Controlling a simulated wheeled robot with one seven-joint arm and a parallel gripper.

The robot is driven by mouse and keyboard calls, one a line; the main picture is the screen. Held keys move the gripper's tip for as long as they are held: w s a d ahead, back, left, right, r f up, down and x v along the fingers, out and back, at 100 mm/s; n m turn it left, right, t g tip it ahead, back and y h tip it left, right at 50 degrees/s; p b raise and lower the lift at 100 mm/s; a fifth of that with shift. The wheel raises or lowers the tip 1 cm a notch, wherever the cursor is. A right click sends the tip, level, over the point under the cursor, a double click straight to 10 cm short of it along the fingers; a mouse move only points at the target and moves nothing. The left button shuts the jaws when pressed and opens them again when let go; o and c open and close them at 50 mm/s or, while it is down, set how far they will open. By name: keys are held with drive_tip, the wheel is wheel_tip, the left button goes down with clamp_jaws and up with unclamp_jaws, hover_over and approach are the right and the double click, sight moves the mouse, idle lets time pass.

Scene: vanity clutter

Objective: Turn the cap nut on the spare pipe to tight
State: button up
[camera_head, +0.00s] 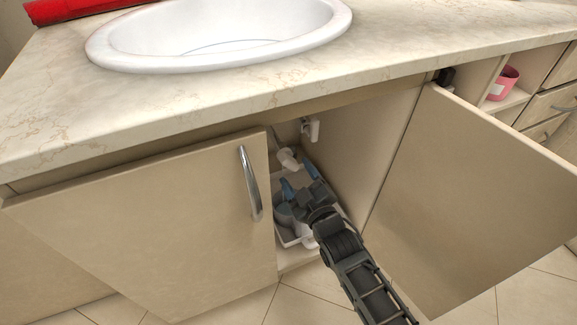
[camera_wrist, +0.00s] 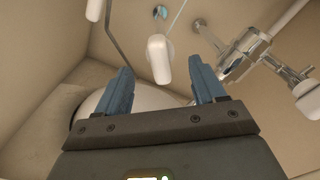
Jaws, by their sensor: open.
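My gripper (camera_head: 299,181) is inside the open cabinet under the sink. Its two blue fingers stand wide apart and empty in the wrist view (camera_wrist: 160,75). A white rounded piece (camera_wrist: 158,60) on a thin stem shows beyond and between the fingertips, apart from them. A white pipe end (camera_head: 288,159) shows just past the fingers in the head view. I cannot tell for certain which white piece is the cap nut on the spare pipe, nor how tight it is.
Chrome pipework (camera_wrist: 242,62) with a white end is on the wrist view's right. A white tray (camera_head: 297,240) lies below my gripper. The left door (camera_head: 150,225) stands close to my arm; the right door (camera_head: 480,190) is wide open. A white fitting (camera_head: 311,128) is deeper inside.

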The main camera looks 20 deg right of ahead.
sight(292, 168)
drive_tip(key=shift+w+b, duration=0.4)
drive_tip(key=shift+w, duration=2.05)
drive_tip(key=shift+c, duration=0.5)
drive_tip(key=c, duration=0.9)
drive_tip(key=shift+c, duration=0.2)
drive_tip(key=m, duration=0.3)
drive_tip(key=shift+m, duration=0.4)
drive_tip(key=shift+a+m, duration=0.1)
drive_tip(key=shift+m, duration=1.6)
